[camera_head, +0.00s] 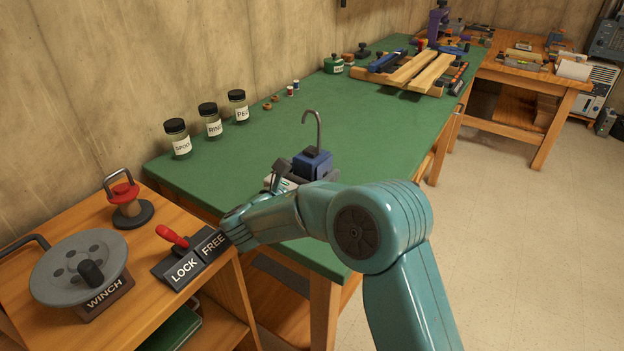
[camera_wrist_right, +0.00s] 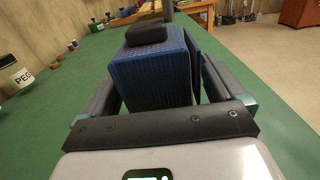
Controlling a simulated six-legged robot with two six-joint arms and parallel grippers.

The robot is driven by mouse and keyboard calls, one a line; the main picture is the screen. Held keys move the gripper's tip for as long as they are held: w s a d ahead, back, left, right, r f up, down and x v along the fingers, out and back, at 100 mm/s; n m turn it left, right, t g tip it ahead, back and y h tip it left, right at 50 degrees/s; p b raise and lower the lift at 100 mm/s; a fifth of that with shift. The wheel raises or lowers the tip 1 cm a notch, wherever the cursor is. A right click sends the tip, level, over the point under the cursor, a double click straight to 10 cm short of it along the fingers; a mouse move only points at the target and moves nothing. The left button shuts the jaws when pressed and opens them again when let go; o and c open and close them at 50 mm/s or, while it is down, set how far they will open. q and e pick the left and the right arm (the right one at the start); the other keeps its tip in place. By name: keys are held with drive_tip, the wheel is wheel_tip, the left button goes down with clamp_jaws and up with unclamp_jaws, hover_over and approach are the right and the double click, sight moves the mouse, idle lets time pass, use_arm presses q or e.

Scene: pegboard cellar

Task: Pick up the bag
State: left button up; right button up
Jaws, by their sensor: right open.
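The bag (camera_head: 313,162) is blue and box-shaped, and it stands upright on the green worktop (camera_head: 262,121). A thin grey hook rises above it in the head view. In the right wrist view the bag (camera_wrist_right: 158,73) shows a woven-looking blue side and a dark block on top. My right gripper (camera_wrist_right: 160,88) is open, with one dark finger on each side of the bag. A narrow gap shows at the right finger; contact at the left is unclear. In the head view my right arm partly hides the gripper (camera_head: 304,174) and the bag's lower part. My left gripper is not in view.
Three labelled jars (camera_head: 212,119) stand along the wall. Wooden slats (camera_head: 420,72) lie at the far end. A winch (camera_head: 82,268), a red-handled LOCK/FREE lever (camera_head: 173,237) and a red-topped shackle stand (camera_head: 128,204) occupy the near-left bench. The worktop beyond the bag is mostly clear.

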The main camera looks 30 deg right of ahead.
drive_tip(key=c, duration=1.2)
wheel_tip(320, 180, up, 20)
drive_tip(key=p, duration=0.5)
hover_over(311, 111)
drive_tip(key=shift+a, duration=0.1)
